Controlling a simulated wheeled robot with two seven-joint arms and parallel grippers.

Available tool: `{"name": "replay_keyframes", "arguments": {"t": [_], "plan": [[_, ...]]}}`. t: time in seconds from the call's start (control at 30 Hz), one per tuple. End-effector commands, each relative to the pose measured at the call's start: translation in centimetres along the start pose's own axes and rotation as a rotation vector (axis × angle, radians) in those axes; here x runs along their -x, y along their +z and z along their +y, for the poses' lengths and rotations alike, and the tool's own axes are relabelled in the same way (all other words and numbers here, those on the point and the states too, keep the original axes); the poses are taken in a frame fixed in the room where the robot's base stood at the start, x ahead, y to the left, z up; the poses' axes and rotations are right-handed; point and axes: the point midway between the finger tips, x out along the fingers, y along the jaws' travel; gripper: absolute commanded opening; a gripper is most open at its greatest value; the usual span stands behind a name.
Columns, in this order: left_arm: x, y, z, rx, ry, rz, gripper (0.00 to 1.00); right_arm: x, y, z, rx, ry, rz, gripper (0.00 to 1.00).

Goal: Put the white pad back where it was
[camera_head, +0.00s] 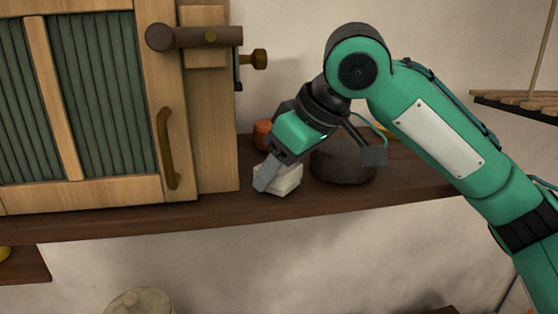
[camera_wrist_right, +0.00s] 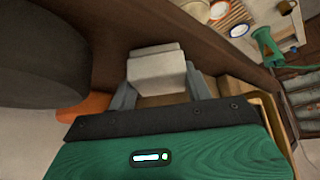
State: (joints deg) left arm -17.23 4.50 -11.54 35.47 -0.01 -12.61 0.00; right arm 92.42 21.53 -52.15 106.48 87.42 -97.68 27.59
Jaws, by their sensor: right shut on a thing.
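The white pad (camera_head: 287,179) is a small, pale, blocky thing at the shelf, just right of the wooden cabinet. My right gripper (camera_head: 270,176) is shut on it from above, and one grey finger covers part of its left side. In the right wrist view the white pad (camera_wrist_right: 157,74) sits between the two grey fingers and looks like two stacked layers. I cannot tell whether the pad touches the shelf. My left gripper is not in view.
The dark wooden shelf (camera_head: 215,212) runs along the wall. A dark round pot (camera_head: 340,168) stands close to the right of the pad. An orange thing (camera_head: 262,134) is behind it. The cabinet (camera_head: 215,130) stands to the left.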

Motion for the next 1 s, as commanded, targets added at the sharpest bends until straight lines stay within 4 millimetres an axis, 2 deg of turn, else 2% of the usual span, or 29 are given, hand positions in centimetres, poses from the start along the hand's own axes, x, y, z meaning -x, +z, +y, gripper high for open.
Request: {"name": "replay_keyframes", "arguments": {"t": [0.23,0.27,0.33,0.37,0.63,0.77,0.87,1.0], "plan": [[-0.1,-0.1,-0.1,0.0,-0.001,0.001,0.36,-0.3,0.2,0.0,0.0,0.0,0.0,0.29],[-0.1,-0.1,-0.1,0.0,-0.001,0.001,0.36,-0.3,0.2,0.0,0.0,0.0,0.0,0.56],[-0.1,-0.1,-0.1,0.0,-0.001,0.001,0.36,-0.2,0.1,0.0,0.0,0.0,0.0,0.7],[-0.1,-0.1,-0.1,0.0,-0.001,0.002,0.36,-0.2,0.1,0.0,0.0,0.0,0.0,0.72],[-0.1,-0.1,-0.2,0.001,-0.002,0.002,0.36,-0.1,0.1,0.0,0.0,0.0,0.0,0.72],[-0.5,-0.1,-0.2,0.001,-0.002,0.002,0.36,0.6,0.0,0.0,0.0,0.002,0.002,0.72],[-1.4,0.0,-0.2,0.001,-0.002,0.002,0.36,2.1,0.1,0.0,0.0,0.003,0.004,0.72],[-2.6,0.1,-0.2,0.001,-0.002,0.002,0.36,5.2,0.1,0.0,0.0,0.003,0.004,0.72]]}}
